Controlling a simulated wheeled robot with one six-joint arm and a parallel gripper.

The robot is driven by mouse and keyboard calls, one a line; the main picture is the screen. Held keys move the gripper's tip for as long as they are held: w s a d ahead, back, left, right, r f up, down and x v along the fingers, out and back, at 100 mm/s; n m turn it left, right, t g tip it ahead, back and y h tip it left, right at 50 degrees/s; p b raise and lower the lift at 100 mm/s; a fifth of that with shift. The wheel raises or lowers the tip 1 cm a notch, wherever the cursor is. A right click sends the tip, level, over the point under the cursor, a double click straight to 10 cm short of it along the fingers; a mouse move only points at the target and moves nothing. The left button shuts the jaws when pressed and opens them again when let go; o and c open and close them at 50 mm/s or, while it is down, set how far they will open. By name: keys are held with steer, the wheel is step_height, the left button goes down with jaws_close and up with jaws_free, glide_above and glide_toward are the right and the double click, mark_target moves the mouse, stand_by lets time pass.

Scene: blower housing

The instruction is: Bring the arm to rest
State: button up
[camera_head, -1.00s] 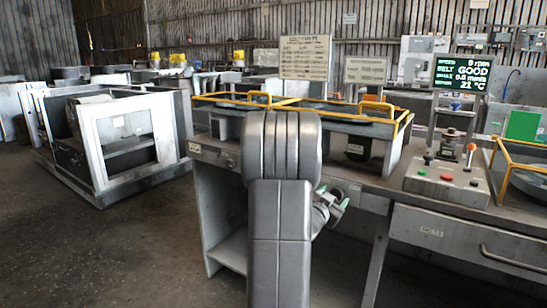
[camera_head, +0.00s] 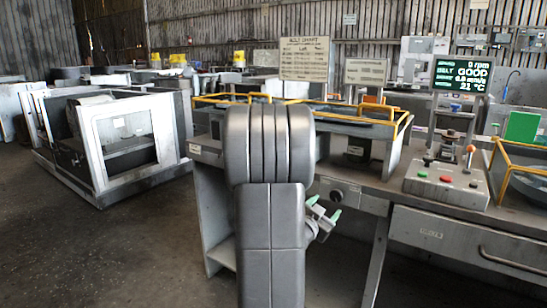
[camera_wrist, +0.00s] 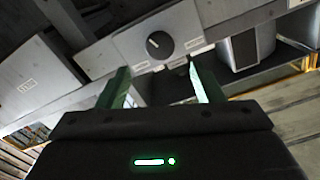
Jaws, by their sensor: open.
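My gripper (camera_head: 324,216) shows in the head view just right of my grey arm, in front of the workbench's front edge. Its two green-tipped fingers are apart with nothing between them. In the wrist view my gripper (camera_wrist: 160,88) is open and empty, its green fingers pointing toward the bench front. A black round knob (camera_wrist: 159,44) on a grey panel lies beyond the fingertips; I see no contact. My arm hides part of the bench.
The workbench (camera_head: 405,190) carries yellow-railed trays (camera_head: 352,119) and a button box (camera_head: 447,183). A grey open-framed housing (camera_head: 125,140) stands on the floor at left. The floor (camera_head: 130,245) in front is clear.

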steer(key=shift+n, duration=0.3)
steer(key=x, duration=0.7)
steer(key=shift+w+d+r, duration=0.15)
steer(key=shift+w+d, duration=0.1)
steer(key=shift+w, duration=0.1)
steer(key=shift+a+r+n+p, duration=0.1)
steer(key=shift+n+p, duration=0.8)
steer(key=shift+p, duration=0.3)
steer(key=n+p, duration=0.5)
steer(key=shift+p, duration=0.4)
glide_toward(336, 195)
steer(key=v, duration=0.5)
steer(key=shift+w+a+b, duration=0.15)
steer(key=shift+b, duration=0.15)
